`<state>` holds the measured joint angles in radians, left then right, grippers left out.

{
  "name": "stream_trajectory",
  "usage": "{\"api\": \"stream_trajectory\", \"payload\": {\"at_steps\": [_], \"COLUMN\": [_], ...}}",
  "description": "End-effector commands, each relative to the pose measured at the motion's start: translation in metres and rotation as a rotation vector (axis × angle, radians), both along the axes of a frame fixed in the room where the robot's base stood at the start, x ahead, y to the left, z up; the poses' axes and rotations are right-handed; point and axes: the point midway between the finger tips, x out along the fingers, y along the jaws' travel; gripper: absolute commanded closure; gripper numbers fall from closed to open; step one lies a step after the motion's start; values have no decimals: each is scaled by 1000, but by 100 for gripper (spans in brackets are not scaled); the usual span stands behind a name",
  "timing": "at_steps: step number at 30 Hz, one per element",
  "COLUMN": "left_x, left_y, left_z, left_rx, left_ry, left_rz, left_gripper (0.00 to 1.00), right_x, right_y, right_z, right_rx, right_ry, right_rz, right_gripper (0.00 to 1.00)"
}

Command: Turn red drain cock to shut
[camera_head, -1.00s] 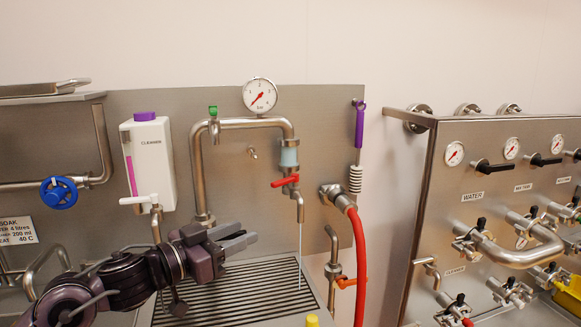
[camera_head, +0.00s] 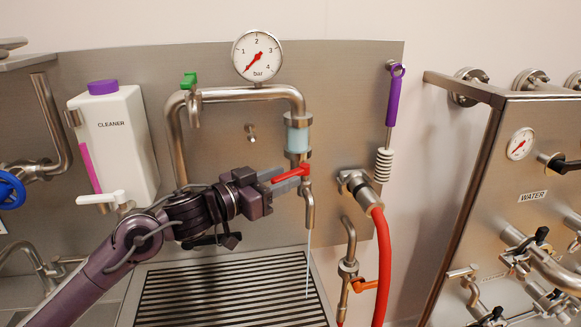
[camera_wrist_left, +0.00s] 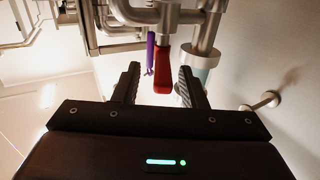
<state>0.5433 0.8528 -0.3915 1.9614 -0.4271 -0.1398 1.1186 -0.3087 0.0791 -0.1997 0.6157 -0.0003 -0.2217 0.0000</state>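The red drain cock lever (camera_head: 290,174) sits below the pale blue sight glass (camera_head: 298,140) on the bent steel pipe and points left, tilted slightly down. A thin stream runs from the spout (camera_head: 309,208) under it. My left gripper (camera_head: 287,180) is at the lever, coming from the left. In the left wrist view, the two dark fingers of the gripper (camera_wrist_left: 159,70) stand apart, with the red lever (camera_wrist_left: 162,72) between them and gaps on both sides. My right gripper is not in view.
A slatted drain grid (camera_head: 230,295) lies below. A pressure gauge (camera_head: 257,55) stands above the pipe, and a cleaner bottle (camera_head: 115,150) is at left. A red hose (camera_head: 382,265) and an orange lever (camera_head: 364,285) are to the right. A purple-handled brush (camera_head: 395,98) hangs behind.

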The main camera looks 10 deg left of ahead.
Motion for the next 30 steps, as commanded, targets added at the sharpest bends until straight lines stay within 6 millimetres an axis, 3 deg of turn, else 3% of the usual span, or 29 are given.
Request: {"api": "stream_trajectory", "payload": {"at_steps": [6, 16, 25, 30], "left_x": [19, 22, 21, 21], "left_y": [-15, -18, -17, -17], "left_z": [1, -1, -1, -1], "left_rx": [-2, 1, 1, 1], "left_ry": [1, 0, 1, 1], "left_rz": [1, 1, 1, 1], "left_gripper": [62, 62, 100, 100], "right_x": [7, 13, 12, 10], "right_y": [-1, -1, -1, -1], "right_z": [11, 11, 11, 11], "right_rx": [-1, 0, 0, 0], "right_ry": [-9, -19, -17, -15], "right_rz": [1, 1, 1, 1], "right_gripper": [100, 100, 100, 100]}}
